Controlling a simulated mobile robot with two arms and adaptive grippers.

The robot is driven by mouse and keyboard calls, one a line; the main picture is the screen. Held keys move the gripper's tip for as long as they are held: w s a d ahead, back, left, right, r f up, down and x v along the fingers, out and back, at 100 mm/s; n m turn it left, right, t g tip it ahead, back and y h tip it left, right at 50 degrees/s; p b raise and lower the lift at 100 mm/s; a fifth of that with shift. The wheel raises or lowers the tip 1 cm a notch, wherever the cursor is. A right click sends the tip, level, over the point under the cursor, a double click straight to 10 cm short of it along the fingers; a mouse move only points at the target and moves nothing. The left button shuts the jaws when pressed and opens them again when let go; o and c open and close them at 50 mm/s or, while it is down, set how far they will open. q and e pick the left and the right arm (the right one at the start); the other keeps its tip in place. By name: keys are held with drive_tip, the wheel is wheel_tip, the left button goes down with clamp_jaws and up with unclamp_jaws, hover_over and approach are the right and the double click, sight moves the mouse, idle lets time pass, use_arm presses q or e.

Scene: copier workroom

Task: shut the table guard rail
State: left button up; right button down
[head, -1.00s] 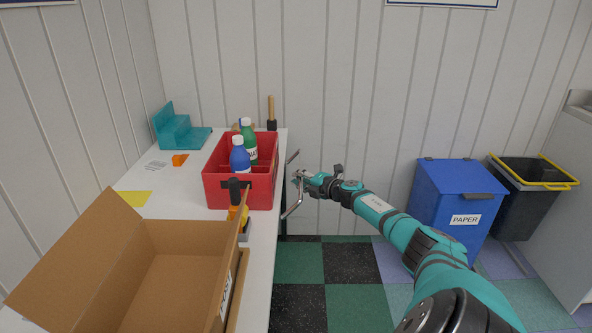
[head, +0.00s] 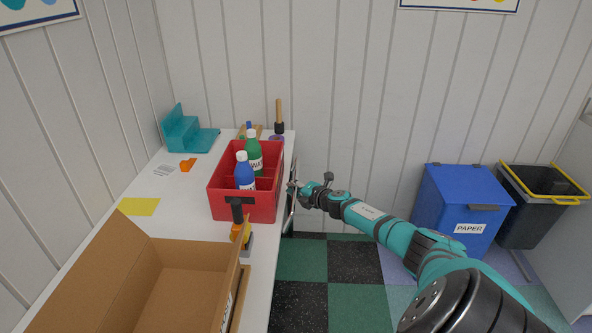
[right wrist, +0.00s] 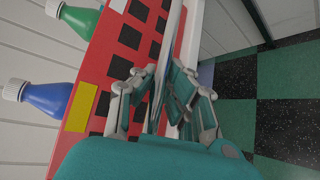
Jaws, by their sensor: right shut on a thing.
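The table guard rail (head: 291,215) is a thin grey metal rail along the right edge of the white table (head: 190,213). It stands close to the edge, beside the red crate. Whether it is latched cannot be seen. My right gripper (head: 295,187) reaches in from the right and is shut on the rail. In the right wrist view the fingers (right wrist: 160,100) close around the rail, next to the red crate, and partly hide it. My left gripper is not in view.
A blue paper bin (head: 455,205) and a black bin (head: 533,215) stand right. Floor between is clear.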

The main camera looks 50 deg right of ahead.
drive_tip(key=shift+w+a+r, duration=0.1)
drive_tip(key=shift+w+r, duration=0.4)
drive_tip(key=shift+r, duration=0.2)
drive_tip(key=c, duration=1.3)
unclamp_jaws()
drive_tip(key=shift+a, duration=0.15)
drive_tip(key=shift+c, duration=0.2)
drive_tip(key=shift+s+f, duration=0.1)
drive_tip(key=shift+f, duration=0.05)
drive_tip(key=shift+f, duration=0.1)
drive_tip(key=v, duration=1.2)
drive_tip(key=shift+a, duration=0.1)
